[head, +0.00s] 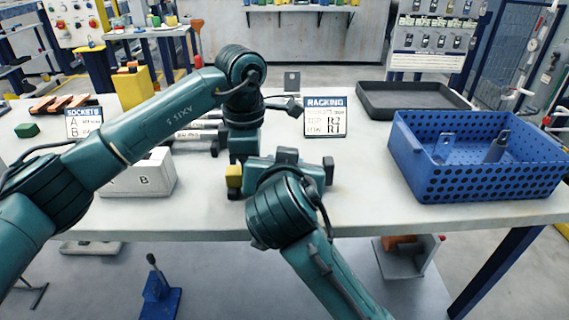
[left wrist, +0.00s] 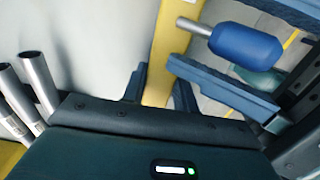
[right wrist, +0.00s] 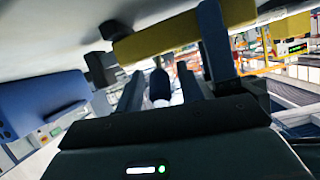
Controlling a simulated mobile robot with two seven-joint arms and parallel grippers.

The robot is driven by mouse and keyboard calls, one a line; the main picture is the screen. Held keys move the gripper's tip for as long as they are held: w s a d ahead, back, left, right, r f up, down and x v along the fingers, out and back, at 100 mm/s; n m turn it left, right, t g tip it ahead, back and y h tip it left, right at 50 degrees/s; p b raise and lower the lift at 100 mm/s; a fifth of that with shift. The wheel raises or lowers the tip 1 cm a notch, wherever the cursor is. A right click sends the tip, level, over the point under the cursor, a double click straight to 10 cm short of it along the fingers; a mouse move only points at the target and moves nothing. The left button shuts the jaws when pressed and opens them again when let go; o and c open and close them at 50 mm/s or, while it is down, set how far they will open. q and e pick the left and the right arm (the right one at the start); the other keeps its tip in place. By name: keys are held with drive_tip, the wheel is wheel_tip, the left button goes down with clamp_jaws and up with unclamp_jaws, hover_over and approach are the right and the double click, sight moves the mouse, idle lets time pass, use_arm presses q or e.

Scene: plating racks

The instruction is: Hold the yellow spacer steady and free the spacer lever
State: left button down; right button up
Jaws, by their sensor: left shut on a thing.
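The yellow spacer (left wrist: 162,50) runs as a bar through the left wrist view. It shows as a small yellow block (head: 233,180) in the head view, near the table's front edge. My left gripper (left wrist: 160,95) is shut on it, with one finger on each side. The spacer lever has a blue rounded handle (left wrist: 248,52) on a short metal rod beside the spacer. My right gripper (right wrist: 160,92) is open, its fingers on either side of the handle with visible gaps. In the head view my arms hide the lever and most of the spacer.
A perforated blue crate (head: 475,175) holding metal parts stands at the right, with a dark empty tray (head: 425,100) behind it. A RACKING sign (head: 325,117) stands behind my grippers. A white A/B block (head: 135,180) and SOCKETS sign (head: 84,122) are at the left.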

idle(0.5)
drive_tip(key=t, duration=0.2)
drive_tip(key=f+t, duration=0.1)
drive_tip(key=t, duration=0.1)
drive_tip(key=shift+s, duration=0.35)
drive_tip(key=shift+s+f+t, duration=0.2)
drive_tip(key=shift+t, duration=0.1)
drive_tip(key=s, duration=1.2)
drive_tip(key=shift+s+d+f+n+g+y, duration=0.15)
drive_tip(key=shift+s+d+f+n+g, duration=0.55)
drive_tip(key=shift+d+f+g, duration=2.2)
drive_tip(key=shift+s+d+f+n+g+y, duration=0.1)
drive_tip(key=shift+s+d+f+n+g, duration=0.5)
drive_tip(key=shift+f, duration=4.45)
drive_tip(key=shift+s+d+f+n+g+y, duration=0.15)
drive_tip(key=shift+s+d+f+n+g, duration=0.3)
drive_tip(key=shift+d+f+n+g, duration=2.25)
drive_tip(key=a+f+m+t, duration=0.2)
drive_tip(key=m, duration=0.1)
drive_tip(key=shift+f+m, duration=0.3)
